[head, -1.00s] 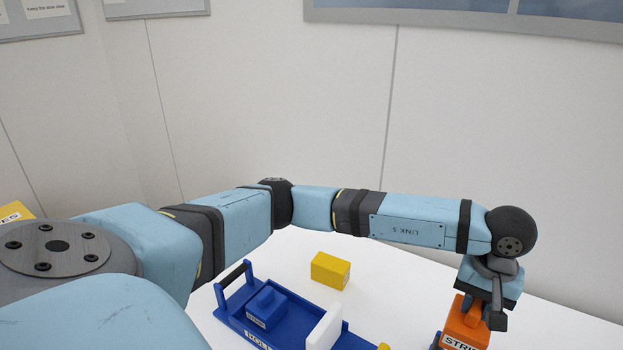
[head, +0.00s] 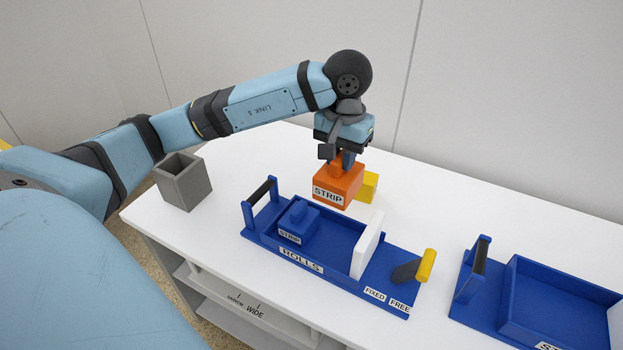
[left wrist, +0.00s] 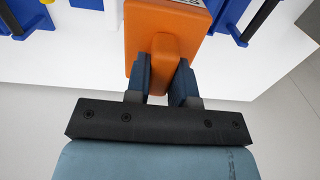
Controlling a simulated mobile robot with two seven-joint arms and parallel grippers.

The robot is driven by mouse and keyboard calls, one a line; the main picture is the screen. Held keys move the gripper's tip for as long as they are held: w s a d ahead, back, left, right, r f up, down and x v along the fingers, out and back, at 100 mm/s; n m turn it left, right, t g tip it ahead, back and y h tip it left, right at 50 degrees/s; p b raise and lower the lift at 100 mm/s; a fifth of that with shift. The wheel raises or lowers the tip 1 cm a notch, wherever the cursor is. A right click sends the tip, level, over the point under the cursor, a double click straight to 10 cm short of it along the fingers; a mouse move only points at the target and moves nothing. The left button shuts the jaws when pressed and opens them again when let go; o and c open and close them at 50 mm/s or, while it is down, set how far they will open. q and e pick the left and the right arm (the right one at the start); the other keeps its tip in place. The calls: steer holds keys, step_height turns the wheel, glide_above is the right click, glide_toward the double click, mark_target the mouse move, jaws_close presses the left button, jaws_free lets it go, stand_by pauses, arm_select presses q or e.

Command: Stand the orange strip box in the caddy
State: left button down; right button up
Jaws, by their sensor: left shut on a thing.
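The orange strip box (head: 338,186), labelled STRIP, hangs upright in the air in the head view. My left gripper (head: 347,160) is shut on the top knob of the box. In the left wrist view the gripper fingers (left wrist: 166,75) clasp the knob of the orange box (left wrist: 155,20). A blue caddy (head: 330,262) labelled ROLLS stands on the table, in front of and below the box. It holds a blue STRIP box (head: 298,222) in its left part and a white divider (head: 367,246). A second blue caddy (head: 560,300) is cut off at the right edge. My right gripper is not in view.
A yellow box (head: 368,187) stands on the table, partly behind the orange box. A grey open bin (head: 183,181) stands at the left. A yellow-handled lever (head: 425,266) sits at the ROLLS caddy's right end.

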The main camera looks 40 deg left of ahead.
arm_select(q)
step_height(320, 180, down, 19)
steer(key=shift+f+p, duration=0.1)
steer(key=shift+p, duration=0.2)
steer(key=shift+f, duration=0.25)
steer(key=c, duration=1)
jaws_free()
steer(key=shift+r, duration=0.1)
